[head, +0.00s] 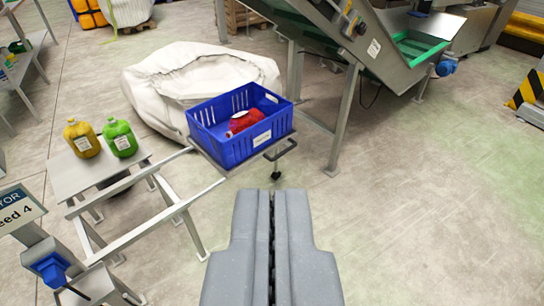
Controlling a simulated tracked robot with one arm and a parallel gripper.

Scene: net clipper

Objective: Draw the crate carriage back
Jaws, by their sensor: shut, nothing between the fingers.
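The crate carriage (214,162) is a flat metal plate at the far right end of a pair of grey rails (150,198). A blue crate (232,146) sits on it, with a red net bundle and a white round piece (241,122) inside. A dark bar handle (281,149) sticks out from the carriage's right side, with a black knob (276,176) hanging below it. My gripper (265,196) is shut and empty in the lower middle. In the picture its tips lie just below the knob; I cannot tell the depth between them.
A conveyor machine (385,50) on metal legs stands behind to the right. A white bulk bag (180,70) lies behind the crate. A small table (75,177) at left holds a yellow jug (82,140) and a green jug (120,139).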

